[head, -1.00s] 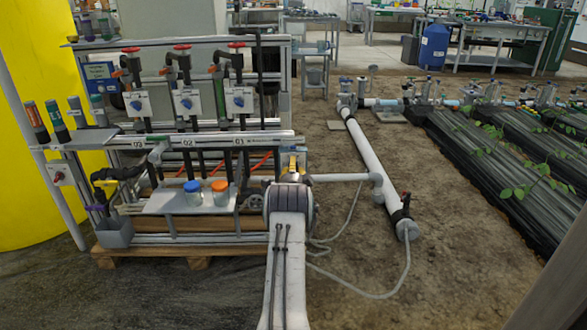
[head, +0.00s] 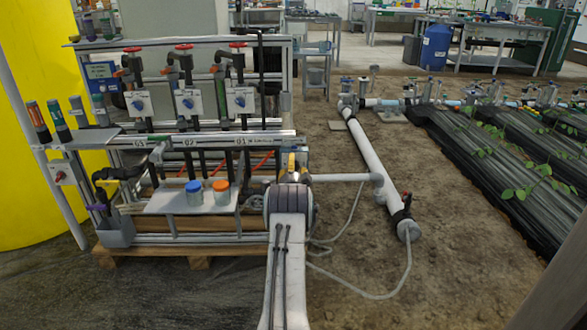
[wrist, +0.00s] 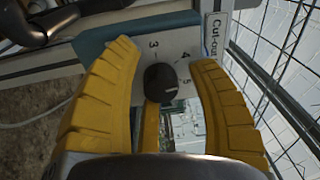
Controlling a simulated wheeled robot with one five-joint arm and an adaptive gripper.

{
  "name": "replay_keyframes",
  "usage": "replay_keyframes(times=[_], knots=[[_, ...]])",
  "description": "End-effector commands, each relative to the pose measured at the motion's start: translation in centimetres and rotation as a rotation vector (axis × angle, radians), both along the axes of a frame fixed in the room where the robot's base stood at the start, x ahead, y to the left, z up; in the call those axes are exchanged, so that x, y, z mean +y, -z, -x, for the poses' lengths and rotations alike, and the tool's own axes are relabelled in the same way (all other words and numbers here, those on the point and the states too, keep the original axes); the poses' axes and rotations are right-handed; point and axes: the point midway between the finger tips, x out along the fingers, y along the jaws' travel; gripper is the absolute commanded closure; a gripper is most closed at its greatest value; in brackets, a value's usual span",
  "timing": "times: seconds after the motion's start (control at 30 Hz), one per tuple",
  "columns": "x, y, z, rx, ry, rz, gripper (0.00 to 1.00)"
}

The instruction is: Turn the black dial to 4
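The black dial (wrist: 160,82) is in the middle of the wrist view on a pale plate (wrist: 181,48) with the printed numbers 3, 4 and 5 around it. A small light mark shows on the dial's lower right, but I cannot tell for certain which number it points to. My gripper (wrist: 164,72) has yellow fingers spread on the left and right of the dial, with gaps on both sides, and another yellow finger part below it. In the head view my gripper (head: 291,166) is at the skid's right end, mostly behind my arm, and the dial is hidden there.
A label reading "Cut-out" (wrist: 213,37) is right of the plate. The skid has a shelf with a blue-lidded jar (head: 194,192) and an orange-lidded jar (head: 221,191). A white pipe (head: 370,160) and a thin hose (head: 345,288) lie to the right over bare soil.

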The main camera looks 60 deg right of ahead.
Motion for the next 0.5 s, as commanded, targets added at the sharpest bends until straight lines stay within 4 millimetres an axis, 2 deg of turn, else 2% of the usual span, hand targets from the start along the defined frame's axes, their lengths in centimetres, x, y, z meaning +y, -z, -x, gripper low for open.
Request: replay_keyframes(times=[0.33,0.5], knots=[[0.03,0.09,0.22,0.001,0.002,-0.002,0.44],[0.71,0.19,0.61,0.002,0.002,-0.003,0.44]])
